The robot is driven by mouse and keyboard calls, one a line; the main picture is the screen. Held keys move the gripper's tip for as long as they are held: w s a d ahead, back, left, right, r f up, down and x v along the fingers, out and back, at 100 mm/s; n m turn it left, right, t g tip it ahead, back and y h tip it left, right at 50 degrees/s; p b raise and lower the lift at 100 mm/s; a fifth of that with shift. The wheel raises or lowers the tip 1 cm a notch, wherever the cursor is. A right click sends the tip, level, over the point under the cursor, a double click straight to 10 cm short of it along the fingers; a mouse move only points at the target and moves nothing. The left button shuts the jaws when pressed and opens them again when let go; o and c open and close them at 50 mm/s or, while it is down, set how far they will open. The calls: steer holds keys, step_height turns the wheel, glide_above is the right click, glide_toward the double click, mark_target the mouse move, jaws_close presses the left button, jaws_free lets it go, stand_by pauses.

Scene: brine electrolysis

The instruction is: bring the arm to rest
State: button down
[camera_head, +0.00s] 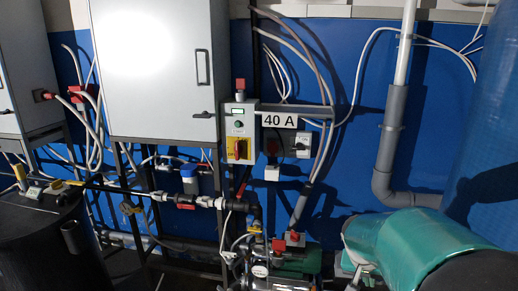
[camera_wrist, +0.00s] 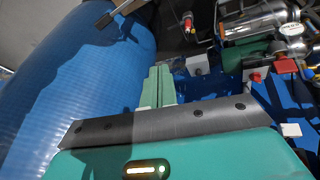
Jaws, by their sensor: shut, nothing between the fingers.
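My gripper (camera_wrist: 160,72) shows in the wrist view as two pale green fingers side by side, rising from a dark bar. The fingers are shut together with nothing between them. In the head view a teal rounded part of my arm (camera_head: 415,245) fills the lower right. The fingers cannot be made out there. The arm lies low, in front of the blue wall and the grey pipe.
A large blue tank (camera_wrist: 70,80) stands close by at left in the wrist view. A pump (camera_wrist: 260,22) is at upper right there. In the head view are a grey cabinet (camera_head: 150,65), a 40 A label (camera_head: 279,121), a grey pipe (camera_head: 390,140) and a black tank (camera_head: 45,245).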

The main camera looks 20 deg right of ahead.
steer(key=s+a+r+n+t+y, duration=0.1)
steer(key=s+a+r+n, duration=0.1)
steer(key=a, duration=0.7)
steer(key=s+a+r+n+t+y, duration=0.2)
steer(key=a+r, duration=0.3)
steer(key=a, duration=0.3)
steer(key=s+a+r+n+t+y, duration=0.1)
steer(key=s+a+r+n, duration=0.2)
steer(key=a, duration=0.6)
steer(key=shift+s+a+r+n+y, duration=0.3)
steer(key=shift+s+n, duration=0.3)
steer(key=shift+s, duration=0.25)
